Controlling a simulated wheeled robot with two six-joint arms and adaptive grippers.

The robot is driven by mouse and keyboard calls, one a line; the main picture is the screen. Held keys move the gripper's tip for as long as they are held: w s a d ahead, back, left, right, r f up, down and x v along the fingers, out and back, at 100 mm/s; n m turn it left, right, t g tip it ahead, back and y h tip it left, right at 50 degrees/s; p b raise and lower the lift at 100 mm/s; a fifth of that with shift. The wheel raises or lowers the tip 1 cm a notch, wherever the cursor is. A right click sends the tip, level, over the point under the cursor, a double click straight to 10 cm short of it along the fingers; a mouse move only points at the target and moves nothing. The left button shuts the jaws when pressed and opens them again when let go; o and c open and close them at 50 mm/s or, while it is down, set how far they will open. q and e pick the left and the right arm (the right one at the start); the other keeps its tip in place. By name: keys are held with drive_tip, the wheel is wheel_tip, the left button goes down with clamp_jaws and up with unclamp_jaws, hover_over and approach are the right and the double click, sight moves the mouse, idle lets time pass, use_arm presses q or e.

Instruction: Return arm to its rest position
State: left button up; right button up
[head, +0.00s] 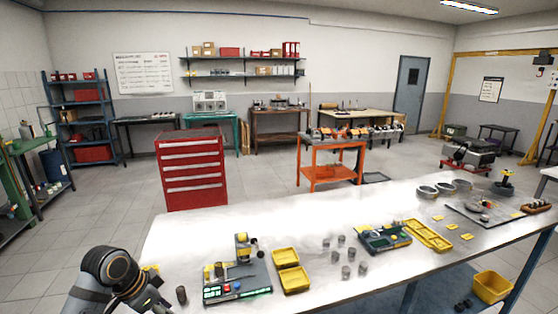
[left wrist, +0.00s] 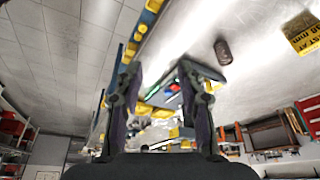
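My left arm comes in at the lower left of the head view, bent over the near left end of the workbench (head: 310,235). Its gripper (head: 152,300) is small and partly cut off at the bottom edge there. In the left wrist view my left gripper (left wrist: 158,95) shows two dark fingers spread apart, with nothing held between them. A dark cylinder (head: 181,294) stands on the bench just right of the gripper; it also shows in the left wrist view (left wrist: 222,50), outside the fingers. My right arm and gripper are not in view.
On the bench are a green-based fixture (head: 238,284), yellow trays (head: 290,270), several grey cylinders (head: 345,271), a second green fixture (head: 383,239) and metal rings (head: 428,192). A red tool cabinet (head: 191,170) and an orange cart (head: 331,160) stand behind. The bench's far left surface is clear.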

use_arm(q)
drive_tip(key=s+d+f+n+y, duration=0.2)
drive_tip(key=s+d+f+n, duration=0.15)
drive_tip(key=s+f, duration=0.6)
drive_tip(key=s+f+n+y, duration=0.2)
drive_tip(key=s+n, duration=0.2)
drive_tip(key=s, duration=0.6)
wheel_tip(320, 180, down, 27)
drive_tip(key=s+a, duration=0.2)
drive_tip(key=a, duration=0.1)
drive_tip(key=s+f+g, duration=0.2)
drive_tip(key=s+f, duration=1.4)
drive_tip(key=s, duration=0.2)
drive_tip(key=shift+s+a+n, duration=0.2)
drive_tip(key=shift+a+n, duration=0.15)
drive_tip(key=shift+a, duration=0.1)
